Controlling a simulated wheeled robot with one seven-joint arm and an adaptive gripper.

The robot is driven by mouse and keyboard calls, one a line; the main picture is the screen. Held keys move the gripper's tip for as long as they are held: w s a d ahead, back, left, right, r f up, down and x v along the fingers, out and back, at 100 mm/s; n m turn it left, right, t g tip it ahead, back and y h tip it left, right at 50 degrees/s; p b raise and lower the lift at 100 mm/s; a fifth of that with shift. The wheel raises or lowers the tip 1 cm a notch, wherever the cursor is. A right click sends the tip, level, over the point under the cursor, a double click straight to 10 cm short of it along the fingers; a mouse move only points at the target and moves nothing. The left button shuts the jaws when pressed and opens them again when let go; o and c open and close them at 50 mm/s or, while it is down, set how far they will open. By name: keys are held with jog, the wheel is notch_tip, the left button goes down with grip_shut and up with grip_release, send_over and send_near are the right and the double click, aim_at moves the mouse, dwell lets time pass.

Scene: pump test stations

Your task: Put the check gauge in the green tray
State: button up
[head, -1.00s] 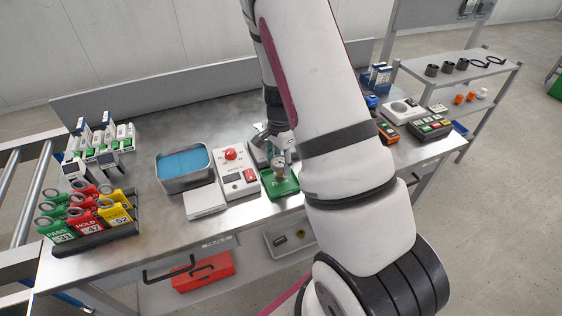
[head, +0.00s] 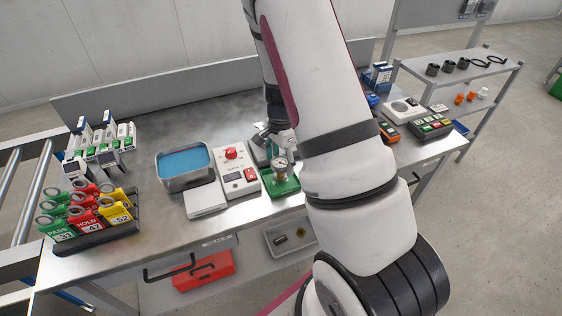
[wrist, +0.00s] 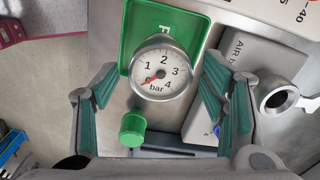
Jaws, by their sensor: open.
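The check gauge (wrist: 161,74) is a round white dial marked in bar with a metal rim and a red needle near zero. It is at the green tray (wrist: 196,28), over its near edge in the wrist view. In the head view the gauge (head: 281,169) appears upright on the tray (head: 287,186). My gripper (wrist: 160,88) is open, with its teal-padded fingers on either side of the gauge and visible gaps between. In the head view my gripper (head: 283,141) is just behind the gauge and partly hidden by my arm.
A green cap (wrist: 132,129) shows near the gauge in the wrist view. A white box with a red button (head: 232,155) stands left of the tray, beside a blue-lined metal bin (head: 185,163). A grey block marked AIR (wrist: 250,68) is close to my right finger.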

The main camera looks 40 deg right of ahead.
jog(key=s+a+r+n+t, duration=0.1)
jog(key=a+r+n, duration=0.15)
jog(key=r, duration=0.65)
jog(key=a+r+n, duration=0.1)
jog(key=a+r, duration=0.2)
jog(key=r, duration=0.6)
jog(key=s+a+r+n+t, duration=0.2)
jog(key=s+a+r+n, duration=0.4)
jog(key=s, duration=0.3)
jog(key=s+a+r+n+t, duration=0.2)
jog(key=s+a+r+n, duration=0.4)
jog(key=s+r+n, duration=0.2)
jog(key=shift+s+a+r+n, duration=0.2)
jog(key=shift+s+a+n, duration=0.2)
jog(key=shift+n, duration=0.15)
jog(key=shift+d, duration=0.1)
